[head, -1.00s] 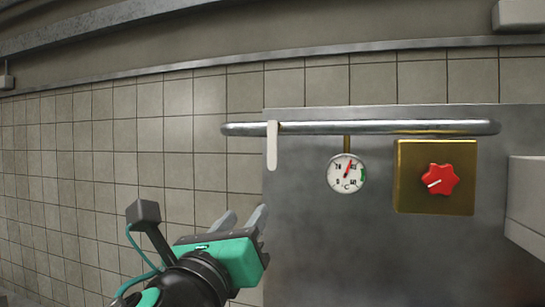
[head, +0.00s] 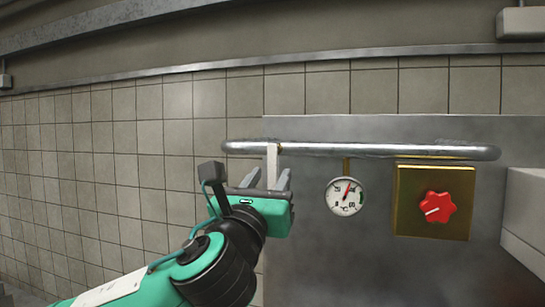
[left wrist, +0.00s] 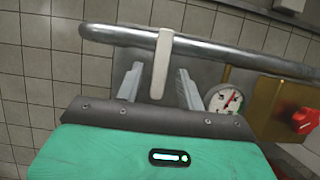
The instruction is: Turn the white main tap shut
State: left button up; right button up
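The white main tap is a white lever (head: 272,163) hanging straight down from the left part of a horizontal metal pipe (head: 380,150). My left gripper (head: 266,180) is open just below the pipe. Its two fingers stand on either side of the lever, and its body hides the lever's lower part in the head view. In the left wrist view the white lever (left wrist: 161,65) shows between the open fingertips (left wrist: 158,82), with gaps on both sides. Whether either finger touches it I cannot tell. My right gripper is not in view.
A round dial gauge (head: 345,196) with a red needle hangs below the pipe, right of the lever. Farther right is a brass box (head: 405,215) with a red knob (head: 438,207). A pale box (head: 523,200) juts out at the right edge. Tiled wall lies left.

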pick_arm(q)
jog(key=shift+p+x, duration=0.4)
jog(key=shift+x, duration=0.85)
jog(key=shift+c, duration=0.5)
grip_shut()
jog(key=shift+f, duration=0.1)
